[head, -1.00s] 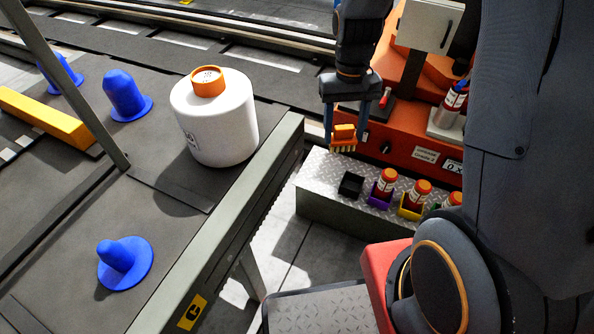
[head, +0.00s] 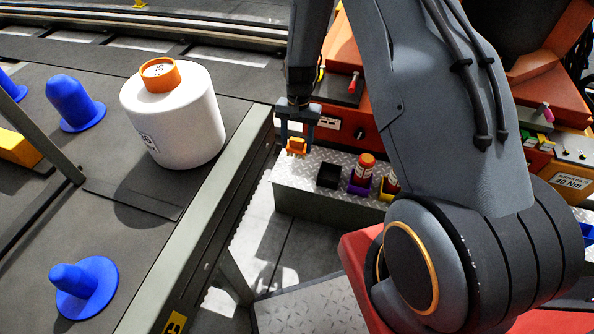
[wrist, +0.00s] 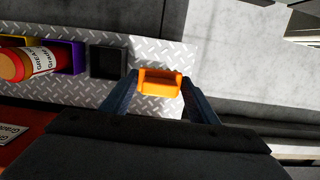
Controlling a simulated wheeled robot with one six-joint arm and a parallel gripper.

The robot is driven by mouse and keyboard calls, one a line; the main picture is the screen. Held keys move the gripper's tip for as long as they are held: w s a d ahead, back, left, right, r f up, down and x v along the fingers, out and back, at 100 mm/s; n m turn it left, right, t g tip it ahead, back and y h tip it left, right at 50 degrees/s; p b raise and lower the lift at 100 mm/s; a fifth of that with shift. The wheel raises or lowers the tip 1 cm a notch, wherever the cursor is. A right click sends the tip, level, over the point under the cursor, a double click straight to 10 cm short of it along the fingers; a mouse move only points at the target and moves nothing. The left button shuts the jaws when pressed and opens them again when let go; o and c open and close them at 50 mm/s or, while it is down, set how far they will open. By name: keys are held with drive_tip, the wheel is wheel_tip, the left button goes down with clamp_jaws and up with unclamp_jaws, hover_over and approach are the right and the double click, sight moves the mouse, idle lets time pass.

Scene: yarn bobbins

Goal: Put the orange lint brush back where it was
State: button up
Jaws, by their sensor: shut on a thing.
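The orange lint brush (head: 297,146) is held between the two fingers of my gripper (head: 296,149), bristles down. It is over the left end of the diamond-plate shelf (head: 283,172), just left of an empty black bin (head: 328,176). In the wrist view the brush (wrist: 160,82) sits between the fingertips with bare plate around it, beside the black bin (wrist: 108,61). I cannot tell whether the bristles touch the plate.
A purple bin (head: 359,187) with a red-and-white bottle (head: 364,169) stands right of the black bin, with a yellow bin (head: 388,191) beyond. Orange machinery stands behind the shelf. The grey table (head: 247,150) with a white bobbin (head: 190,125) is at left.

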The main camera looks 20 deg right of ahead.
wheel_tip(320, 180, down, 10)
drive_tip(key=shift+r+b, duration=0.15)
drive_tip(key=shift+b, duration=0.8)
drive_tip(key=o, duration=1)
drive_tip(key=r, duration=0.4)
drive_tip(key=r+p, duration=0.1)
drive_tip(key=r, duration=0.3)
drive_tip(key=w+r+p, duration=0.1)
drive_tip(key=r, duration=0.3)
drive_tip(key=shift+w+d, duration=0.1)
drive_tip(key=shift+d, duration=0.3)
